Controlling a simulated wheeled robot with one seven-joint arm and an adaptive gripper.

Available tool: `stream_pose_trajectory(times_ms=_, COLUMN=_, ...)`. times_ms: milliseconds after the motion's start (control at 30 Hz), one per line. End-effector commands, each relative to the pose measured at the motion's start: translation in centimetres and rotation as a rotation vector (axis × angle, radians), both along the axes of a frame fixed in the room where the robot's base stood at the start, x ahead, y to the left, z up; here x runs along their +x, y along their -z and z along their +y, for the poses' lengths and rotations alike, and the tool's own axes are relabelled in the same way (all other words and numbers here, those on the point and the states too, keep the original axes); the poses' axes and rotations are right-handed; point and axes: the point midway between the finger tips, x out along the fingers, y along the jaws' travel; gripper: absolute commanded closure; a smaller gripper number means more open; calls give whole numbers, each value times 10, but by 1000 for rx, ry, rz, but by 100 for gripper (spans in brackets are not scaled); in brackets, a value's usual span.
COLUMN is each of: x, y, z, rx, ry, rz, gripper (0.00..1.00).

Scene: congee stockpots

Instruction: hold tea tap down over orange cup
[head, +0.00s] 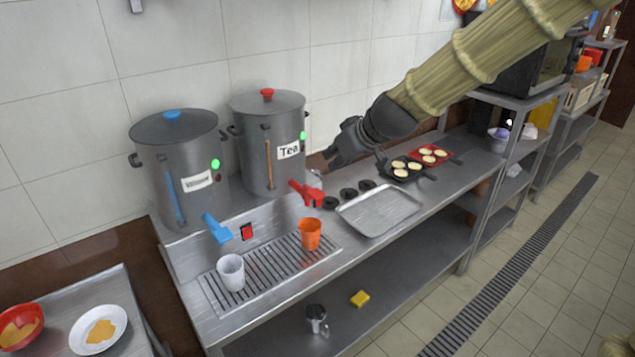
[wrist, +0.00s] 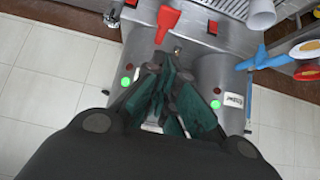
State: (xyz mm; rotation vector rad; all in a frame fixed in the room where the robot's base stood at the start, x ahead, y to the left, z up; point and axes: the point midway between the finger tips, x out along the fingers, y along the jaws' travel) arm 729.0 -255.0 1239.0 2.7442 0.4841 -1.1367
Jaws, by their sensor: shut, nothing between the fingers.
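The grey tea urn (head: 262,150), labelled "Tea" and with a red lid knob, stands against the wall. Its red tap (head: 309,194) sticks out at the lower front and also shows in the wrist view (wrist: 166,22). The orange cup (head: 310,233) stands upright on the drip grate, below and in front of the red tap; I cannot make it out in the wrist view. My gripper (head: 338,156) is shut and empty, right of the tea urn and above the red tap, apart from it. Its dark green fingers (wrist: 170,62) point toward the tap in the wrist view.
A second urn (head: 178,150) with a blue tap (head: 217,229) stands left. A white cup (head: 231,271) stands on the drip grate (head: 270,268). A metal tray (head: 380,210) and black pan (head: 402,169) lie right. A red switch (head: 247,231) sits between the taps.

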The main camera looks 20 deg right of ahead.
Motion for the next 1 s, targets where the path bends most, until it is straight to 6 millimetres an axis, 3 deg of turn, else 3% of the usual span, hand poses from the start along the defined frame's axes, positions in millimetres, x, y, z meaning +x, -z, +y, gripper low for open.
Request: stream_pose_trajectory(times_ms=1000, x=57, y=67, z=20, rx=2, ry=1, rz=4, gripper=100)
